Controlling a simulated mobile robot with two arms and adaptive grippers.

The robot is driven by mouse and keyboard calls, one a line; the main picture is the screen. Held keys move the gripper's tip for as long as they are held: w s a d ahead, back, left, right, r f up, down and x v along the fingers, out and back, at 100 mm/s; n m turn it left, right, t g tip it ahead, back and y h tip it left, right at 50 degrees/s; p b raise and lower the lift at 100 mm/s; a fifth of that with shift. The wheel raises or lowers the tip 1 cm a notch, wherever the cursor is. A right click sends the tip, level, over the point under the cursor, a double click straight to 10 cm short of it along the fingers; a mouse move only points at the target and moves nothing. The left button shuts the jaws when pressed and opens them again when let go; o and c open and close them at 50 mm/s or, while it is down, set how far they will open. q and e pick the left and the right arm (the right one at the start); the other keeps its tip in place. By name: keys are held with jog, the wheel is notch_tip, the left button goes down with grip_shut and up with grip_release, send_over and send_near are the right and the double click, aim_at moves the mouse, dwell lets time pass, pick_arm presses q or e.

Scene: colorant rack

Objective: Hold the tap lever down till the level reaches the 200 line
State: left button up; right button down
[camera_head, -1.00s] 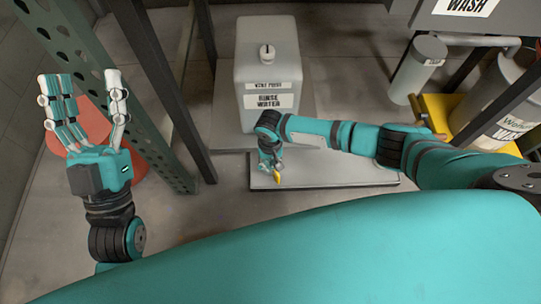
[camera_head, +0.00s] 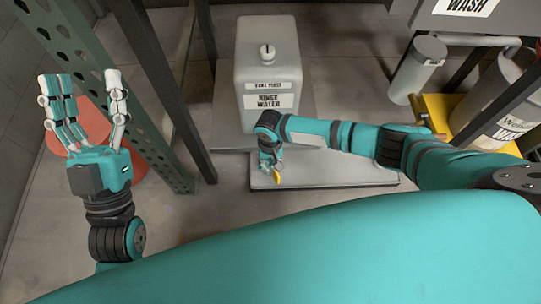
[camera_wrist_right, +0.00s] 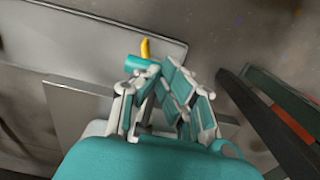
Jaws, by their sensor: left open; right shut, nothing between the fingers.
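The grey rinse water container (camera_head: 267,65) stands upright at the back centre in the head view. My right gripper (camera_head: 272,165) is in front of its base, fingers pointing down, shut with nothing between them. A small yellow piece (camera_head: 278,177), perhaps the tap lever, shows at its fingertips. In the right wrist view the yellow piece (camera_wrist_right: 146,48) stands just beyond the fingers (camera_wrist_right: 158,85); I cannot tell whether they touch it. The tap body, the vessel, the water level and the 200 line cannot be made out. My left gripper (camera_head: 88,110) is open and empty at the left, fingers up.
A low pale platform (camera_head: 345,173) lies below my right gripper. A green perforated post (camera_head: 120,100) and an orange-red object (camera_head: 130,162) stand near my left gripper. Grey wash containers (camera_head: 418,68) and a yellow stand (camera_head: 440,106) are at the right.

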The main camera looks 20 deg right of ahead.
jog(key=shift+s, duration=0.1)
jog(key=shift+r+p, duration=0.95)
jog(key=shift+p, duration=0.3)
jog(key=shift+r+p, duration=0.75)
jog(key=shift+p, duration=0.3)
pick_arm(q)
jog(key=w+a+f+g+y, duration=0.1)
jog(key=f+g+y, duration=0.1)
jog(key=f+g, duration=0.4)
jog(key=w+f+g+y, duration=0.2)
jog(key=f+g, duration=0.4)
jog(key=f, duration=0.5)
jog(key=shift+a+f, duration=0.35)
jog(key=shift+a, duration=0.05)
jog(key=shift+w, duration=0.1)
